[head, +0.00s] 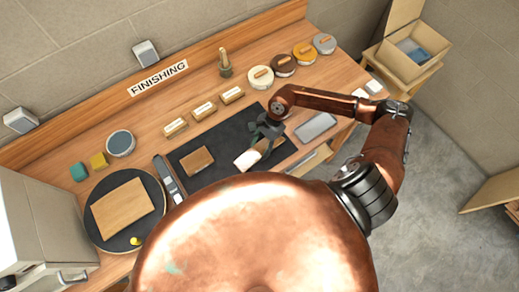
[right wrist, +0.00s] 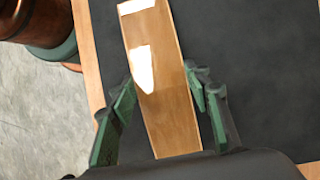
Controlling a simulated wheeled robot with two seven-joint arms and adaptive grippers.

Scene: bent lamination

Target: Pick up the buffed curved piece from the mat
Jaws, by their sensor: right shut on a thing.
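The curved piece (head: 246,160) is a light wooden strip with a bright white glare on it, at the right part of the dark mat (head: 232,139). My right gripper (head: 265,137) is over it and shut on it. In the right wrist view the curved piece (right wrist: 163,70) runs lengthwise between the green-padded fingers of my right gripper (right wrist: 160,92), one on each long side. The dark mat (right wrist: 260,50) lies beneath. I cannot tell whether the piece is clear of the mat. My left gripper is not in view.
A brown block (head: 197,161) lies on the mat's left part. A dark round plate (head: 97,236) bears a wooden board (head: 122,209) at left. Several labelled blocks and round tins line the back. A grey tray (head: 316,127) sits right of the mat.

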